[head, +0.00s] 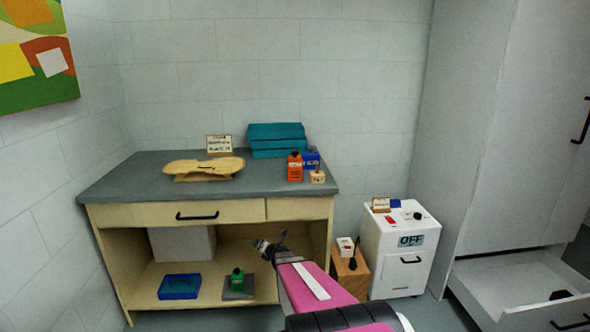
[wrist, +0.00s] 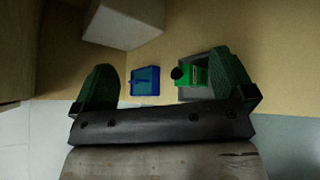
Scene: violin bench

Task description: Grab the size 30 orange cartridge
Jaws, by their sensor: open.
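An orange cartridge (head: 295,167) with a dark top stands upright on the grey bench top, towards its right end. I cannot read a size on it. A blue cartridge (head: 312,158) stands just behind it to the right. My gripper (head: 270,245) is in front of the bench, below the top and level with the open lower shelf, apart from the orange cartridge. In the wrist view my gripper (wrist: 170,90) is open and empty, facing the shelf. A green cartridge (wrist: 192,75) on a grey pad and a blue tray (wrist: 145,81) show between its fingers; the orange cartridge is not in that view.
A small wooden block (head: 317,177) stands right of the orange cartridge. Teal cases (head: 277,132) lie behind, and a violin plate (head: 204,166) lies left with free bench between. A white cabinet marked OFF (head: 400,275) stands right of the bench. An open drawer (head: 520,290) juts out far right.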

